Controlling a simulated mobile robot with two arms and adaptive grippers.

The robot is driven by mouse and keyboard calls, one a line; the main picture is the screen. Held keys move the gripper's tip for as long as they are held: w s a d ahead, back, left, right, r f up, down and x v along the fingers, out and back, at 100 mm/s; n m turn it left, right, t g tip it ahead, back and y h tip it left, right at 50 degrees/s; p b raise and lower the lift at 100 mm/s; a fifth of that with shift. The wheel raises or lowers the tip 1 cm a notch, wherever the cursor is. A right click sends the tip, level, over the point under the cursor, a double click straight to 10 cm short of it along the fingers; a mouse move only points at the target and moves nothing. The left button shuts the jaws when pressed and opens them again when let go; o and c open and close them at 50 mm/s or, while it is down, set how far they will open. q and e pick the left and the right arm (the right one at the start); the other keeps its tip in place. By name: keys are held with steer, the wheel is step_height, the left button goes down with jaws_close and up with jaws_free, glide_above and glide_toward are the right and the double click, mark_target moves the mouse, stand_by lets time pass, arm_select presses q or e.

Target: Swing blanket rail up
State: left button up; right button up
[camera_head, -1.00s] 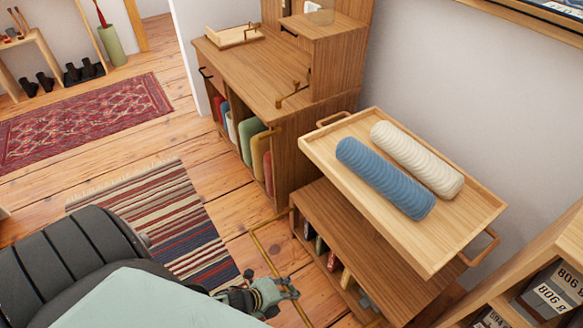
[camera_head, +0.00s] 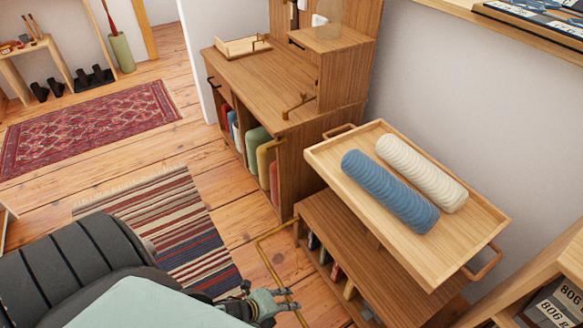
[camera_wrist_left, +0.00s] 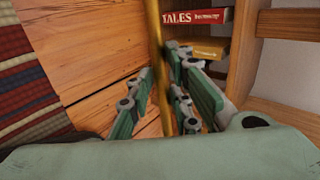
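The blanket rail (camera_head: 270,262) is a thin brass bar with a bend. It hangs low beside the front of the low wooden cabinet (camera_head: 345,238), over the floorboards. My left gripper (camera_head: 290,299) is at the rail's lower stretch, near the bottom of the head view. In the left wrist view the rail (camera_wrist_left: 159,65) runs blurred between the spread green fingers of my left gripper (camera_wrist_left: 160,88). The fingers look apart; I cannot tell whether they touch the bar. The rail's lower end is partly hidden by the gripper. My right gripper is not in view.
A wooden tray (camera_head: 470,245) with a blue roll (camera_head: 390,190) and a cream roll (camera_head: 422,172) stands above the low cabinet. Books (camera_wrist_left: 198,18) fill its shelf beside the gripper. A desk (camera_head: 250,80) stands behind. A striped rug (camera_head: 165,225) lies left.

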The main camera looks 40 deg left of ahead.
arm_select(q)
steer(key=shift+w+d+r, duration=0.2)
steer(key=shift+w+d, duration=0.05)
steer(key=shift+w, duration=0.05)
steer(key=shift+s+r, duration=0.15)
steer(key=shift+r, duration=0.05)
steer(key=v, duration=1.1)
steer(key=shift+s+a, duration=0.3)
steer(key=shift+s, duration=0.05)
steer(key=shift+w, duration=0.1)
